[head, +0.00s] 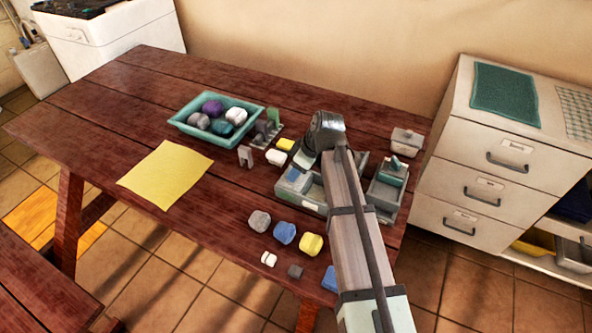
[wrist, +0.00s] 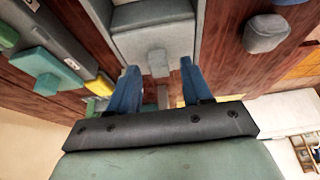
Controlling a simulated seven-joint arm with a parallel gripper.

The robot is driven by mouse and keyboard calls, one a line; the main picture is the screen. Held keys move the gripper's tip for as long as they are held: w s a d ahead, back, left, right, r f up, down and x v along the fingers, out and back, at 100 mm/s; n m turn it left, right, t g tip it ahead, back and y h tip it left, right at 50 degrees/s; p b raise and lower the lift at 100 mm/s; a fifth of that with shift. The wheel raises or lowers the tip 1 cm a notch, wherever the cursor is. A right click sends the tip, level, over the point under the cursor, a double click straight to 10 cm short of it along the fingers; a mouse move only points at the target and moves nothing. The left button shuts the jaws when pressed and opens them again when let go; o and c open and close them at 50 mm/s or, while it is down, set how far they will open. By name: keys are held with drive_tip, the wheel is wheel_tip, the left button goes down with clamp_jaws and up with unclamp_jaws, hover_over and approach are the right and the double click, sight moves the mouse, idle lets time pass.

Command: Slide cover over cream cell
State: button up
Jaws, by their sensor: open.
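A grey slab with a small square knob (wrist: 157,62), which looks like the cover, lies ahead of my gripper in the wrist view. My gripper (wrist: 160,88) is open, its two blue fingers on either side of the knob's near end. I cannot tell whether they touch it. In the head view my gripper (head: 302,160) is over the far left part of a grey-green compartment box (head: 313,208), and my arm hides much of that box. I cannot make out which compartment is the cream cell.
A grey holder with a teal knobbed block (head: 390,175) stands right of the box. A teal tray of stones (head: 185,128), a yellow cloth (head: 165,175) and a cream block (head: 276,157) lie to the left. Several loose pieces, including a yellow one (head: 311,244), lie near the front edge.

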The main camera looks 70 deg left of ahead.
drive_tip(key=shift+s+a+f, duration=0.2)
drive_tip(key=shift+f, duration=0.45)
clamp_jaws()
idle(0.4)
